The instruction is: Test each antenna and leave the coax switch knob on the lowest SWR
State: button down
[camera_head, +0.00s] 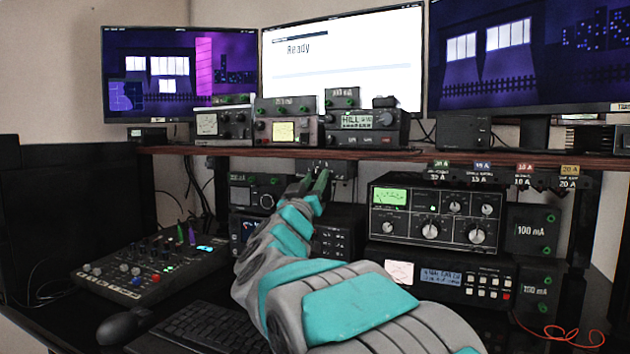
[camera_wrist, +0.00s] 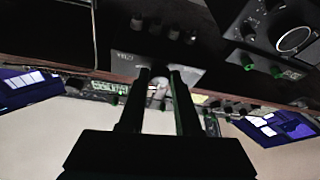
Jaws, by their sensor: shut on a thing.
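A small grey box (camera_head: 338,167), which looks like the coax switch, hangs under the wooden shelf at centre. My gripper (camera_head: 322,181) reaches up to its front and hides most of it. In the wrist view the box's plate (camera_wrist: 122,57) shows behind the fingers. My gripper (camera_wrist: 158,78) is shut on a small pale knob (camera_wrist: 158,90) between the fingertips. The knob's pointer direction cannot be made out. A tuner (camera_head: 440,215) with a lit green meter (camera_head: 390,197) and several knobs stands right of my arm. Its needle reading is too small to tell.
A radio with a pale meter and blue display (camera_head: 441,277) sits below the tuner. Small radios line the shelf (camera_head: 400,155) above. The middle monitor (camera_head: 340,60) reads "Ready". A mixer (camera_head: 150,265) and keyboard (camera_head: 215,325) lie left. Boxes marked 100 mA (camera_head: 532,230) stand right.

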jog(key=m+h, duration=0.1)
jog(key=m+h+p, duration=0.1)
jog(key=m, duration=0.3)
jog(key=shift+w+a+f+g+h, duration=0.1)
jog(key=shift+a+g+h, duration=0.2)
jog(key=shift+h, duration=0.1)
jog(key=shift+m+g+h+p, duration=0.25)
jog(key=shift+m+g+h, duration=0.35)
jog(key=shift+m, duration=0.95)
jog(key=shift+m+g+h+p, duration=0.3)
jog(key=shift+m+h, duration=0.6)
jog(key=shift+m, duration=0.65)
jog(key=c, duration=0.6)
grip_release()
jog(key=shift+a, duration=0.1)
jog(key=b+v, duration=0.1)
jog(key=v, duration=0.6)
jog(key=shift+s, duration=0.3)
